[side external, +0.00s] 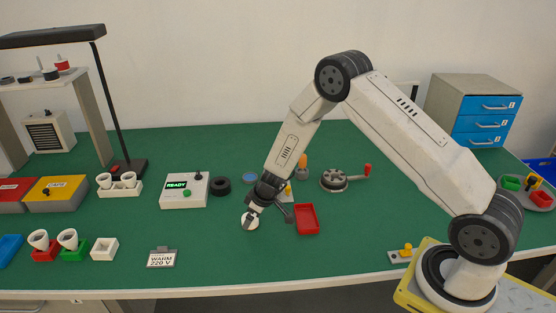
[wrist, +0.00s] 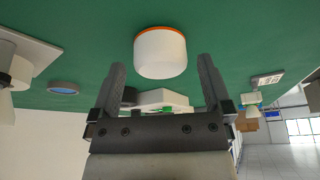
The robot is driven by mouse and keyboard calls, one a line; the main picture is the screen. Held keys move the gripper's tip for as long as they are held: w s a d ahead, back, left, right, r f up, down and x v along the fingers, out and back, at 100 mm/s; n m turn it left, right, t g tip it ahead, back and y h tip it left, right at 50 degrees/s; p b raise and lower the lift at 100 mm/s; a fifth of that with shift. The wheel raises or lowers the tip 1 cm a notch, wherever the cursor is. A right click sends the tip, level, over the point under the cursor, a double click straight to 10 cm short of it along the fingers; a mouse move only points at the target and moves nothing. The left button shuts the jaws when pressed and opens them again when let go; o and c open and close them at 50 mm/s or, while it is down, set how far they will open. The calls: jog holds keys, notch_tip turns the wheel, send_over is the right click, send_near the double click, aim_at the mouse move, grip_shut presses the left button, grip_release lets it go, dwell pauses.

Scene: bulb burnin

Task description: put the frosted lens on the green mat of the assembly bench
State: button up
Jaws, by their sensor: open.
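A white, frosted-looking cylinder with an orange rim, apparently the frosted lens (wrist: 160,55), is on the green mat (wrist: 100,25). It shows ahead of my fingers and between their lines in the wrist view. In the side view the lens (side external: 250,222) is a small white round shape, partly covered by my gripper (side external: 268,208). My gripper (wrist: 161,75) is open, its two dark fingers spread. I cannot tell whether a finger touches the lens. The green mat (side external: 200,255) covers the bench top.
A red tray (side external: 307,219) lies just right of my gripper. A READY box (side external: 184,190), a black ring (side external: 221,186) and a blue disc (side external: 250,178) stand behind it. A crank device (side external: 335,180) is farther right. The front middle of the mat is clear.

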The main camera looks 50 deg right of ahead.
jog(key=v, duration=1)
jog(key=shift+s+r, duration=0.15)
jog(key=shift+r, duration=0.1)
dwell(0.5)
jog(key=s+a+r+m, duration=0.1)
jog(key=s+r, duration=0.2)
jog(key=s, duration=0.3)
jog(key=s+a+r+m+g+h, duration=0.1)
jog(key=s+r, duration=0.1)
jog(key=s, duration=0.5)
jog(key=s+a+r+m, duration=0.1)
jog(key=s+r, duration=0.2)
jog(key=s, duration=0.3)
jog(key=shift+s+a+r+m+g, duration=0.15)
jog(key=shift+a+r+m+g, duration=0.1)
jog(key=shift+r+m+g, duration=0.1)
